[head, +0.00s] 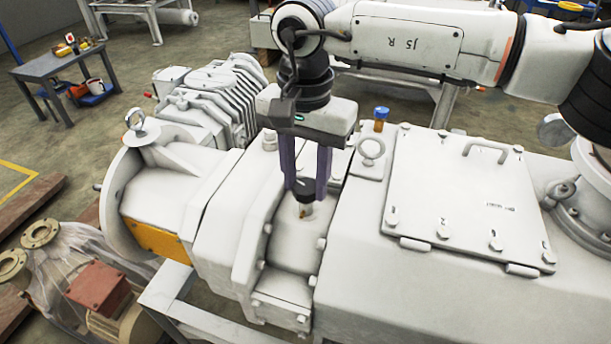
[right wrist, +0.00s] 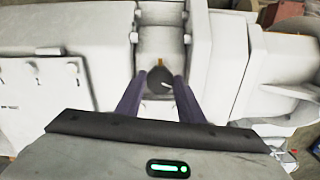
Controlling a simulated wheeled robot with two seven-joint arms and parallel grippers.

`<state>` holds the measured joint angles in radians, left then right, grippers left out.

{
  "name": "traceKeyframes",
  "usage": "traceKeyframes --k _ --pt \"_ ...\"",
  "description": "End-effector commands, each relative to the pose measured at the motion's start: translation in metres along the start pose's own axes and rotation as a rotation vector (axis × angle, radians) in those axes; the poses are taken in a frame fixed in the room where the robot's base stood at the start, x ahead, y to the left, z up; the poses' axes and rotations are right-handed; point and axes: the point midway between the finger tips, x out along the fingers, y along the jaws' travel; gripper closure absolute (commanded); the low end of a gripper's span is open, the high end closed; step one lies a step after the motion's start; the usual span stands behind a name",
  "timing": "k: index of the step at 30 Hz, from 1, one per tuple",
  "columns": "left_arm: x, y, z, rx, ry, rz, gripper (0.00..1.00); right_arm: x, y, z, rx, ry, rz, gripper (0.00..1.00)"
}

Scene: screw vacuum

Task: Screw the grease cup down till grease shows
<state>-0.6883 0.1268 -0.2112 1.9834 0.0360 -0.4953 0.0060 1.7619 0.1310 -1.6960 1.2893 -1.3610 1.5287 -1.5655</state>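The grease cup has a dark round cap (head: 306,188) and stands on the narrow middle section of the white machine, with a pale stem and a small brass-coloured piece (head: 302,213) below it. My right gripper (head: 307,183) comes down from above with its two purple-grey fingers, one on each side of the cap. In the right wrist view the cap (right wrist: 160,82) fills the gap between the fingertips (right wrist: 160,77), and both fingers appear to touch it. A pale mark shows on the cap's top. No grease can be made out. My left gripper is not in view.
A blue-capped amber fitting (head: 380,118) and a lifting ring (head: 371,150) stand right of the gripper. A bolted cover plate with a handle (head: 485,151) lies further right. A motor (head: 215,100) is behind left. A small table (head: 62,68) stands at the far left.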

Motion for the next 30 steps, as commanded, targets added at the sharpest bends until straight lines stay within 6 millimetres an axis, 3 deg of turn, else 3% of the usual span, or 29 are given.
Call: traceKeyframes --k 2,14,30 --pt "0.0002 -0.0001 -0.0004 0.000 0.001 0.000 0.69 -0.0002 0.0000 0.0000 0.000 0.000 0.000 0.88" --pt "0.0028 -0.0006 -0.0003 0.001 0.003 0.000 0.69 0.0005 -0.0001 0.0001 0.078 -0.001 0.000 0.88" --pt "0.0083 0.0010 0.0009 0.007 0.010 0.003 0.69 0.0007 -0.0011 -0.0002 0.535 -0.001 0.000 0.88"
